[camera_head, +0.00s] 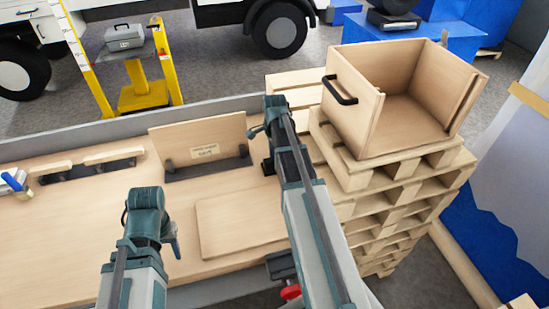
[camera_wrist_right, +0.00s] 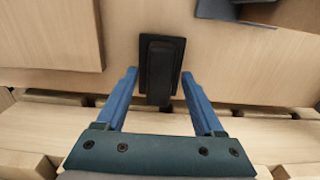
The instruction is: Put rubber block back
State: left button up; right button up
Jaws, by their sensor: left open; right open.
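A black block (camera_wrist_right: 159,72) stands on a flat dark base on the wooden bench, seen from above in the right wrist view. My right gripper (camera_wrist_right: 160,76) is open, with one blue finger on each side of the block, and clear gaps show on both sides. In the head view the right gripper (camera_head: 267,148) is at the bench's right end, with the dark block (camera_head: 267,167) partly hidden below it. My left gripper (camera_head: 174,243) is over the front of the bench, mostly hidden behind its wrist, with nothing seen in it.
A flat wooden board (camera_head: 240,222) lies in front. An open wooden box (camera_head: 413,133) with a black handle sits on stacked pallets (camera_head: 395,205) to the right. Another dark holder (camera_head: 90,170) is at left.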

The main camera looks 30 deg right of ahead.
notch_tip(320, 180, up, 11)
jog(key=p, duration=1)
jog(key=s+a+n, duration=0.5)
jog(key=a+n, duration=0.3)
jog(key=a, duration=0.2)
jog(key=s+a+n, duration=0.6)
jog(key=a+n, duration=0.2)
jog(key=a, duration=0.2)
jog(key=s+a+n+h, duration=0.1)
jog(key=s+a+n, duration=0.4)
jog(key=a+n, duration=0.3)
jog(key=shift+s+a+r, duration=0.15)
jog(key=shift+s+a, duration=0.1)
jog(key=shift+a, duration=0.95)
